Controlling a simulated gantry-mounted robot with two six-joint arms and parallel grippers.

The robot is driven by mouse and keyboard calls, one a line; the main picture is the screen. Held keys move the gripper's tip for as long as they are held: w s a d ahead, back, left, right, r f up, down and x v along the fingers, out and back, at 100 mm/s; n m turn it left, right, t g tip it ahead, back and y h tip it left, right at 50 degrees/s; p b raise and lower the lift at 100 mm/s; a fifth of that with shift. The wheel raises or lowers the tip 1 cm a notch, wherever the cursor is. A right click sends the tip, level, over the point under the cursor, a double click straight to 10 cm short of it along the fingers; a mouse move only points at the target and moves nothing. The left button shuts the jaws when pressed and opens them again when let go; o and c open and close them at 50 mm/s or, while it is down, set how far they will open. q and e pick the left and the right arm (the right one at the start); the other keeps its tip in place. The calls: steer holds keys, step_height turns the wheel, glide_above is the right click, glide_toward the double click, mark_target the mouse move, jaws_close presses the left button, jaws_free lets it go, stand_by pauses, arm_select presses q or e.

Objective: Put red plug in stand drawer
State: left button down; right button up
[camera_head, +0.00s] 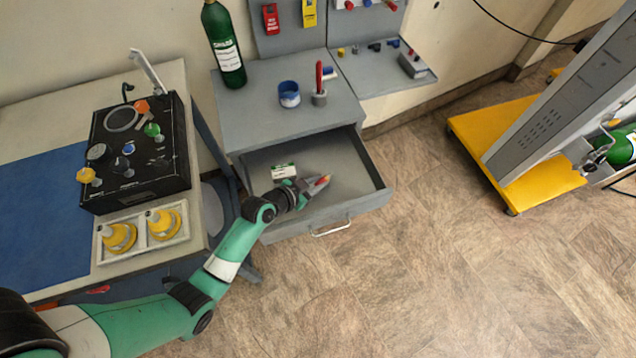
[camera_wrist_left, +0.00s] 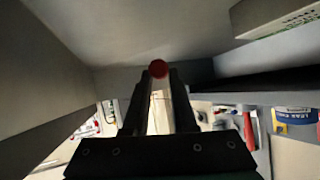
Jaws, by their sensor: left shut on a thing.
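The stand drawer (camera_head: 345,181) is pulled open under the grey stand (camera_head: 262,113). My left gripper (camera_head: 319,184) reaches into the drawer space and is shut on the red plug. In the head view only a small reddish bit of the plug (camera_head: 326,178) shows at the fingertips. In the left wrist view the plug's round red end (camera_wrist_left: 158,68) sticks out between the tips of my left gripper (camera_wrist_left: 159,85), with drawer walls around it. I cannot tell whether the plug touches the drawer floor. My right gripper is not in view.
A white and green box (camera_head: 283,171) lies in the drawer, left of my gripper. On the stand top are a green bottle (camera_head: 224,45), a blue cup (camera_head: 289,95) and a grey holder (camera_head: 319,98) with a red-handled tool. The drawer's right part is clear.

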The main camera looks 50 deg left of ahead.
arm_select(q)
steer(key=shift+f+b, duration=0.6)
steer(key=c, duration=0.7)
jaws_free()
steer(key=shift+r, duration=0.1)
steer(key=shift+r+p, duration=0.3)
steer(key=shift+p, duration=0.1)
steer(key=shift+r+p, duration=0.55)
steer(key=shift+r, duration=0.05)
steer(key=p+v, duration=0.2)
steer(key=v, duration=0.3)
steer(key=p+v, duration=0.2)
steer(key=v, duration=0.4)
steer(key=shift+s+f, duration=0.1)
steer(key=shift+s, duration=0.35)
